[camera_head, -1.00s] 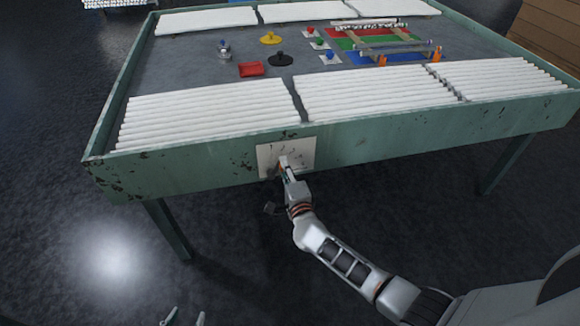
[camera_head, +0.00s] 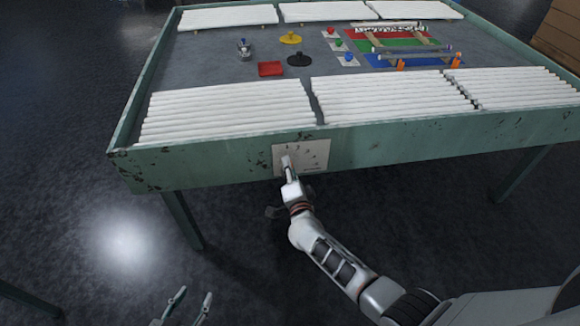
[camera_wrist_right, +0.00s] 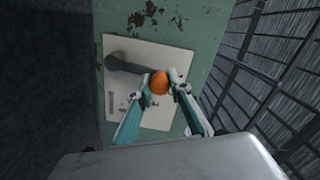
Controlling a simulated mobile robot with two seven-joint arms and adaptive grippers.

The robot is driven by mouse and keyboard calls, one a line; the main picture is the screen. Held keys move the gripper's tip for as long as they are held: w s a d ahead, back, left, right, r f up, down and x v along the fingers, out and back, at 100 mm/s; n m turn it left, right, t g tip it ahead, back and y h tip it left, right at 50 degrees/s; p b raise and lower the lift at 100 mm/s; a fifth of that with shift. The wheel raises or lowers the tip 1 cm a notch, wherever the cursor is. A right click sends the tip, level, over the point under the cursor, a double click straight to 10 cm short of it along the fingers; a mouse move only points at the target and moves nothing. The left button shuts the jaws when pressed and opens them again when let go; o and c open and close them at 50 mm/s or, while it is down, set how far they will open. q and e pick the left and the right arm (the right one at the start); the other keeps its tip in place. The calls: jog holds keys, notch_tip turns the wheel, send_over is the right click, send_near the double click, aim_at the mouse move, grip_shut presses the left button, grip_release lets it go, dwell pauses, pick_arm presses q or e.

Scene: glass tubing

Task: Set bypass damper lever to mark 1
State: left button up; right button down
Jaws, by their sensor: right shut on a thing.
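The bypass damper lever (camera_wrist_right: 127,65) is a dark arm on a white marked plate (camera_wrist_right: 160,54), with an orange knob (camera_wrist_right: 159,84) at its end. In the right wrist view, the fingers of my right gripper (camera_wrist_right: 164,87) are shut on the knob, one on each side. In the head view my right gripper (camera_head: 287,162) is at the left part of the plate (camera_head: 316,154) and hides the lever. The plate's marks are too small to read. My left gripper (camera_head: 190,300) is empty, with its fingers apart, low in the head view.
The plate is on the front side of a green table (camera_head: 420,140). White tubes (camera_head: 225,108) lie in rows along its edges. A red tray (camera_head: 270,69), yellow and black knobbed discs and a rack (camera_head: 410,50) stand on top. The floor left of the table is clear.

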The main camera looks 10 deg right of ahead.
jog(key=c, duration=1.8)
grip_release()
jog(key=s, duration=1.2)
jog(key=shift+d+r, duration=0.15)
jog(key=shift+r, duration=0.25)
jog(key=s+d+f+n+g, duration=0.2)
jog(key=s+d+n, duration=0.1)
jog(key=s+n, duration=0.3)
jog(key=s+d+f+n+g+y, duration=0.1)
jog(key=s+d+f+n+g, duration=0.1)
jog(key=s+n, duration=0.3)
jog(key=s+d+f+n+g+y, duration=0.1)
jog(key=s+d+f+n, duration=0.3)
jog(key=s, duration=0.8)
jog(key=shift+s+d+f+n+g, duration=0.15)
jog(key=shift+n+g, duration=0.25)
jog(key=shift+n, duration=0.25)
jog(key=shift+s+d+f+n+g, duration=0.15)
jog(key=shift+n+g, duration=0.25)
jog(key=shift+n, duration=0.25)
